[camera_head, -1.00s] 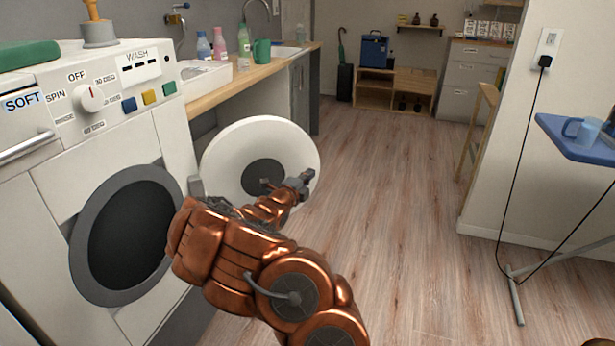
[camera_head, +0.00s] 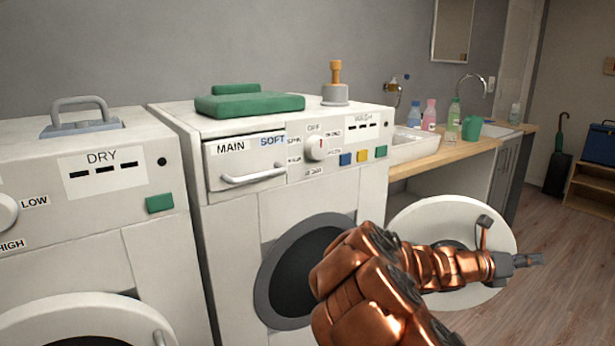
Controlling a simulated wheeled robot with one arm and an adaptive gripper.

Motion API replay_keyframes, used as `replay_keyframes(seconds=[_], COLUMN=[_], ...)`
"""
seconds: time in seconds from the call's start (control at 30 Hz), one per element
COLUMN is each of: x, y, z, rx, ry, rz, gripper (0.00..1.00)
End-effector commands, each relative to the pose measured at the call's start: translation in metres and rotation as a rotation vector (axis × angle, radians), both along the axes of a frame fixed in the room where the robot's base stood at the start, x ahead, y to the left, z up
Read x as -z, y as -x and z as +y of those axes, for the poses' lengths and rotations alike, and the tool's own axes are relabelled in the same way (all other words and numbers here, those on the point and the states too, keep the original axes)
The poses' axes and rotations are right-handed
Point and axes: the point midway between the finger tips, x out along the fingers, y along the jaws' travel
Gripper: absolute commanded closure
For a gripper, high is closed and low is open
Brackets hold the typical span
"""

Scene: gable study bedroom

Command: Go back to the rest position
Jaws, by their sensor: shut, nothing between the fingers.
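My copper arm reaches in from the bottom right of the head view. My gripper (camera_head: 538,260) is small in the picture, pointing right, with its fingers together and nothing in them. It lies in the picture just past the right edge of the washer's open round door (camera_head: 408,218). The forearm covers part of that door and the right side of the washer's dark drum opening (camera_head: 295,275). Whether the arm touches the door cannot be told.
The washer (camera_head: 225,240) stands beside a dryer (camera_head: 90,240) at left. A green case (camera_head: 250,104) and a plunger-like tool (camera_head: 336,85) sit on the washer. A wooden counter (camera_head: 440,152) holds bottles and a green mug (camera_head: 471,128).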

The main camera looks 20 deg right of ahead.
Motion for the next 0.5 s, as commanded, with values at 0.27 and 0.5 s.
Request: replay_keyframes(seconds=[0.27, 0.5], x=[0.005, 0.053], y=[0.064, 0.096], z=[0.085, 0.182], rx=[0.243, 0.533], ry=[-0.043, -0.162], rz=[-0.701, -1.180], gripper=[1.00, 1.00])
